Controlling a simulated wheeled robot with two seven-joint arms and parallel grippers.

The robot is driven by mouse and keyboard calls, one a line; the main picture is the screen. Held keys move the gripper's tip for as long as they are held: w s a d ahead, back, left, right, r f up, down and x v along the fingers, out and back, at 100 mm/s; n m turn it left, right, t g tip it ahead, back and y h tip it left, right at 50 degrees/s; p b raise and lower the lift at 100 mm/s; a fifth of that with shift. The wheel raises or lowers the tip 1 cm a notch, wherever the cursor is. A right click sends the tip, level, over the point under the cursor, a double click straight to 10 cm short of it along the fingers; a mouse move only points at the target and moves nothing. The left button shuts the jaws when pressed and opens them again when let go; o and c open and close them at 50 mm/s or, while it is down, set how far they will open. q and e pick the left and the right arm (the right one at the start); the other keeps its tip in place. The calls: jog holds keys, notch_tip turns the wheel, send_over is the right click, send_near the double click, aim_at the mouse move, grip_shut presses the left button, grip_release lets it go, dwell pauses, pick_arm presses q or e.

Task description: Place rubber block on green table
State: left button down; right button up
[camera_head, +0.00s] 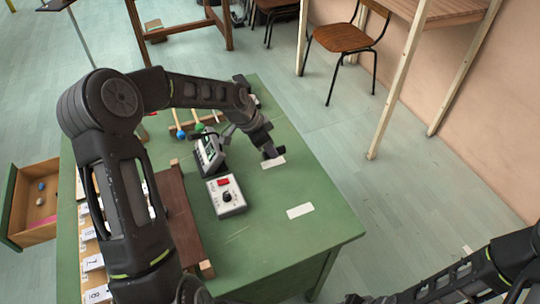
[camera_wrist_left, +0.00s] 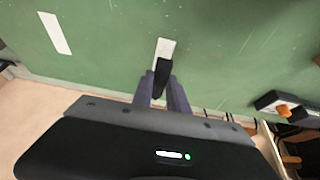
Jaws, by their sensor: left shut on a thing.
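The green table (camera_head: 265,235) fills the middle of the head view; its top also shows in the left wrist view (camera_wrist_left: 215,35). My left gripper (camera_head: 270,150) is over the table's right half, beside a white strip. In the left wrist view its fingers (camera_wrist_left: 163,88) are shut on a small black piece, the rubber block (camera_wrist_left: 162,70). The block's tip overlaps the white strip (camera_wrist_left: 165,48) in that view. I cannot tell whether the block touches the table. My right gripper is out of view; only part of my right arm shows at bottom right.
A second white strip (camera_head: 300,211) lies nearer the table's right edge. A grey box with a red part and black knob (camera_head: 226,196) and a tilted device (camera_head: 210,152) stand left of my gripper. Mallets (camera_head: 200,128) lie behind.

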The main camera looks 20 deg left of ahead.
aim_at(270, 157)
pick_arm(q)
notch_tip(270, 157, down, 3)
jog(key=shift+f, duration=0.3)
jog(key=shift+f, duration=0.2)
jog(key=c, duration=1.3)
grip_release()
jog(key=shift+r, duration=0.1)
jog(key=shift+r, duration=0.1)
